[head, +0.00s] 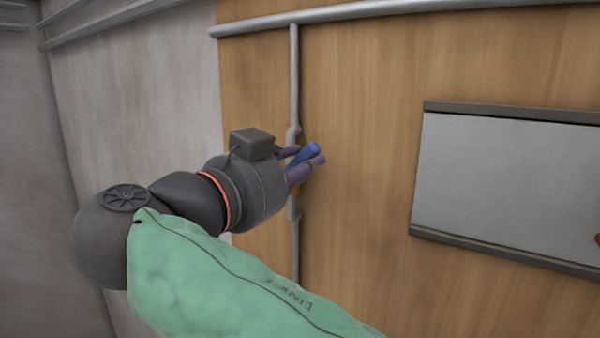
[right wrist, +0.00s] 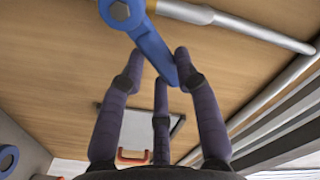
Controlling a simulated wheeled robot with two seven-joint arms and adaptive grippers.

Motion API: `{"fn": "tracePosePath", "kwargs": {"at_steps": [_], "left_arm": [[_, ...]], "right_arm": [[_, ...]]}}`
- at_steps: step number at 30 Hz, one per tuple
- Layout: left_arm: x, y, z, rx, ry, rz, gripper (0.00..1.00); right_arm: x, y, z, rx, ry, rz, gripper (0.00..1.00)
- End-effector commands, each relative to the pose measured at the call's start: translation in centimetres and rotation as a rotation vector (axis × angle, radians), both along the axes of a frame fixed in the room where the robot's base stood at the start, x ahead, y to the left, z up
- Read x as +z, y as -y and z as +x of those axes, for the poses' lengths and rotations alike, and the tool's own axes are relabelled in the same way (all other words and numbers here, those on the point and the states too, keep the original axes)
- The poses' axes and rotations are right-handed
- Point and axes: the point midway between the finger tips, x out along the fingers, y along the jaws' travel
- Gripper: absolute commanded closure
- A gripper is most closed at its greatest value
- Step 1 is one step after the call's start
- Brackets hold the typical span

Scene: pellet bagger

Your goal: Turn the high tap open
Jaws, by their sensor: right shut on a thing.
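The high tap has a blue lever (head: 312,150) on a thin grey vertical pipe (head: 294,85) that runs up a wooden wall. In the right wrist view the blue lever (right wrist: 150,42) reaches from its round hub and lies at an angle to the pipe (right wrist: 235,25). My right gripper (head: 303,165) is at the lever with its purple fingers around it. In the right wrist view my right gripper (right wrist: 160,68) is shut on the lever's free end. The tap's body is partly hidden behind the gripper. My left gripper is not in view.
A grey panel (head: 505,180) with dark rails is on the wall to the right. A horizontal pipe (head: 400,14) runs along the top. An orange-red handle (right wrist: 132,157) and another blue round part (right wrist: 7,160) show low in the right wrist view.

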Motion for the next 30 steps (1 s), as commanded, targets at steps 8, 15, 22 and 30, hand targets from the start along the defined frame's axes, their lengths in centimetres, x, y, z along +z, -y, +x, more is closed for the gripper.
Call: {"fn": "tracePosePath", "kwargs": {"at_steps": [8, 15, 22, 30], "left_arm": [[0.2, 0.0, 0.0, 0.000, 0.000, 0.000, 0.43], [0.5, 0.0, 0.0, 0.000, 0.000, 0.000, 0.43], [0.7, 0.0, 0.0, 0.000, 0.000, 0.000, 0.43], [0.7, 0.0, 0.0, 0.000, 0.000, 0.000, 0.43]], "right_arm": [[1.0, -0.8, 0.5, -0.001, -0.122, -0.168, 1.00], [1.4, -1.3, 1.0, -0.001, -0.204, -0.282, 1.00], [1.6, -1.6, 1.2, -0.001, -0.245, -0.338, 1.00], [1.7, -1.7, 1.2, -0.001, -0.255, -0.352, 1.00]]}}
